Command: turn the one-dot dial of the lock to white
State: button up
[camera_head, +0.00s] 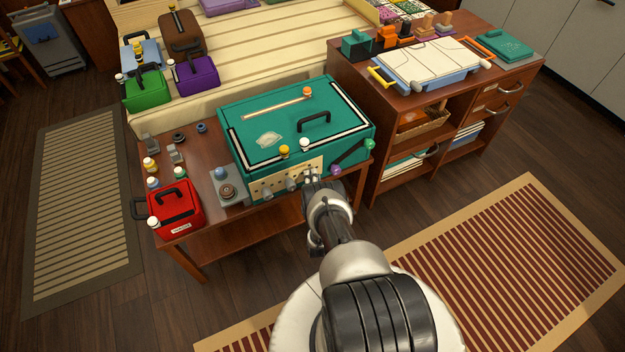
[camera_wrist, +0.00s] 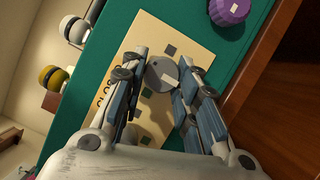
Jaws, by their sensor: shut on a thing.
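The lock is a cream panel (camera_head: 262,181) with several grey dials on the front of a teal case (camera_head: 350,135). My gripper (camera_head: 311,181) is at the panel's right end. In the wrist view my gripper (camera_wrist: 161,68) has its two fingers on either side of a round grey dial (camera_wrist: 163,76), shut on it. The cream panel in the wrist view (camera_wrist: 150,32) has small dark and green squares around this dial and partly covered lettering along one edge. The dots marking the dials are too small to read, so I cannot tell which dial is held. Two other dials (camera_head: 267,191) (camera_head: 291,184) stand to the left.
White and yellow knobs (camera_head: 304,144) (camera_head: 284,151) stand on the case's front edge. A purple knob (camera_head: 336,170) and a green knob (camera_head: 369,144) are to the right. A red bag (camera_head: 176,207) and a grey block with a round knob (camera_head: 228,190) are to the left.

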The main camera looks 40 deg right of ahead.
dwell(0.5)
jog(key=o, duration=1.1)
jog(key=shift+c, duration=0.2)
